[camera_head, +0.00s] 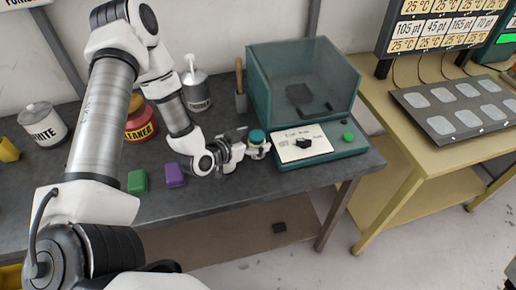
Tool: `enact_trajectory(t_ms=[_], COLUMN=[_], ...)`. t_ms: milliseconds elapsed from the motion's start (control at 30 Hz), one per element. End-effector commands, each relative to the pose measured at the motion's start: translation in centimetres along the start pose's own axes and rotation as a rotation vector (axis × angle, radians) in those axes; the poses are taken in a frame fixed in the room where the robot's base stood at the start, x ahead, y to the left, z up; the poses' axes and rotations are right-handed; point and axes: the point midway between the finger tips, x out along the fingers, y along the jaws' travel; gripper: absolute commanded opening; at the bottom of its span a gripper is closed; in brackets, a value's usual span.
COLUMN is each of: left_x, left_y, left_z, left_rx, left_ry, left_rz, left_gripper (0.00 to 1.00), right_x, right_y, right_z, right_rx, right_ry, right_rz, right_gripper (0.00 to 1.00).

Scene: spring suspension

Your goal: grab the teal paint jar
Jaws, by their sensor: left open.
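The teal paint jar (257,136) stands near the front of the dark bench, just left of the teal machine's front panel. Its round teal lid shows; its lower body is partly hidden by the gripper. My left gripper (261,149) is open and reaches in from the left, low over the bench, with its fingers at the jar. I cannot tell whether the fingers touch it. My right gripper is not in view.
The teal machine (348,148) with a clear cover stands right beside the jar. A brush holder (241,103) and a pump bottle (196,92) stand behind. Purple (174,175) and green (137,181) blocks, a red cleaner container (140,124) and a white can (43,124) are left.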

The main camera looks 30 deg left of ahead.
Motion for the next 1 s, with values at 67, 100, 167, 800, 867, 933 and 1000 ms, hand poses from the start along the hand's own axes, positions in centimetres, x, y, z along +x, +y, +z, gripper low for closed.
enact_trajectory(t_ms=[67,100,167,800,867,933,1000], left_x=[-0.1,-0.1,-0.1,-0.7,-1.2,-1.7,-2.3], left_y=[0.0,0.0,0.0,-0.1,0.0,-0.1,-0.1], left_z=[-0.1,-0.1,-0.1,-1.8,-2.8,-4.1,-5.5], left_rx=[-0.001,0.0,0.0,-0.001,-0.002,-0.002,-0.002], left_ry=[0.0,0.0,0.0,0.003,0.005,0.006,0.007], left_rz=[0.0,0.0,0.0,-0.002,0.0,-0.002,-0.001], left_gripper=[0.84,0.8,0.59,0.08,0.08,0.08,0.08], right_x=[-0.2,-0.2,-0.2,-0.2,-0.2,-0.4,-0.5], right_y=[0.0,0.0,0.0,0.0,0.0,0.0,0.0], right_z=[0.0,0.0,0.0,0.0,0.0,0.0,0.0], right_rx=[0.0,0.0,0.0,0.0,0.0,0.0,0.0], right_ry=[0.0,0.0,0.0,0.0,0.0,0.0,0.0], right_rz=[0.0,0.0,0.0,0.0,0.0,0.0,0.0], right_gripper=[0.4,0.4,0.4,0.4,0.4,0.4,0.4])
